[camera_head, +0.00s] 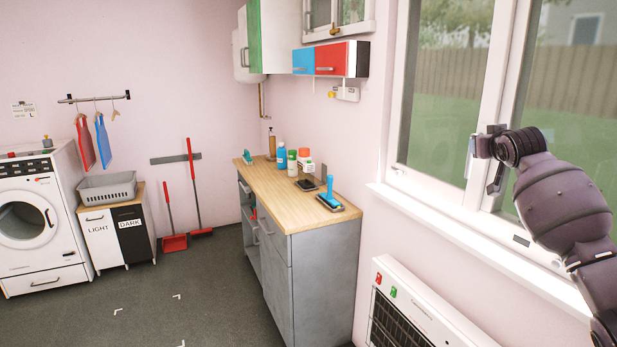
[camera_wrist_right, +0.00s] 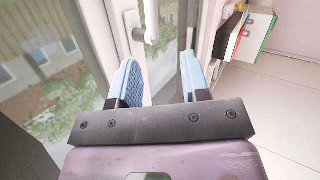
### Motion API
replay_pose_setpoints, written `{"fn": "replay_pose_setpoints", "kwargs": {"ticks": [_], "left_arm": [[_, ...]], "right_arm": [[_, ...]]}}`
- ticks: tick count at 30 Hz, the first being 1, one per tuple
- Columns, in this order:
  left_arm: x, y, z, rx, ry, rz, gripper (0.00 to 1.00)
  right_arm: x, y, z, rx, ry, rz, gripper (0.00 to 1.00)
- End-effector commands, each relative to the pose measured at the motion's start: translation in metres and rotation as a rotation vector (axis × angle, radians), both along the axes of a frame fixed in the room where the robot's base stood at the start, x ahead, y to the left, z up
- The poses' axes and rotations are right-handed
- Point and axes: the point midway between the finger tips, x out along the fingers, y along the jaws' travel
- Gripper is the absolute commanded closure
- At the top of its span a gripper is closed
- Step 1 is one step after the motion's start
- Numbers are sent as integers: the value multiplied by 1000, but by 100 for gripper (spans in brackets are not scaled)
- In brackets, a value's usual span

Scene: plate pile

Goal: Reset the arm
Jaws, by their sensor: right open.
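My right gripper (camera_wrist_right: 160,85) is open in the right wrist view, with its two light blue fingers apart and nothing between them. A white window handle (camera_wrist_right: 151,22) on the window frame shows just beyond the fingers, and I cannot tell whether they touch it. In the head view my right arm comes in from the right, and its gripper (camera_head: 486,158) is raised in front of the white-framed window (camera_head: 490,85). My left gripper is not in view.
A window sill (camera_head: 480,240) and a white heater (camera_head: 420,310) lie below my right arm. A wooden-topped counter (camera_head: 275,190) with bottles and a blue-handled brush (camera_head: 330,190) stands left of the heater. The grey floor (camera_head: 150,310) in front is clear.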

Motion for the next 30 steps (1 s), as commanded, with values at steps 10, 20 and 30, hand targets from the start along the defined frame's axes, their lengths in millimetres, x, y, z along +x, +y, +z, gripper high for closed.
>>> {"fn": "replay_pose_setpoints", "kwargs": {"ticks": [10,20,30], "left_arm": [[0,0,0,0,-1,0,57],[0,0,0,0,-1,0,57],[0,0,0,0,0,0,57]], "right_arm": [[-20,80,-19,-191,-194,149,57],[-77,136,-144,-242,-203,257,57],[-179,173,-278,-198,-136,310,57]]}}
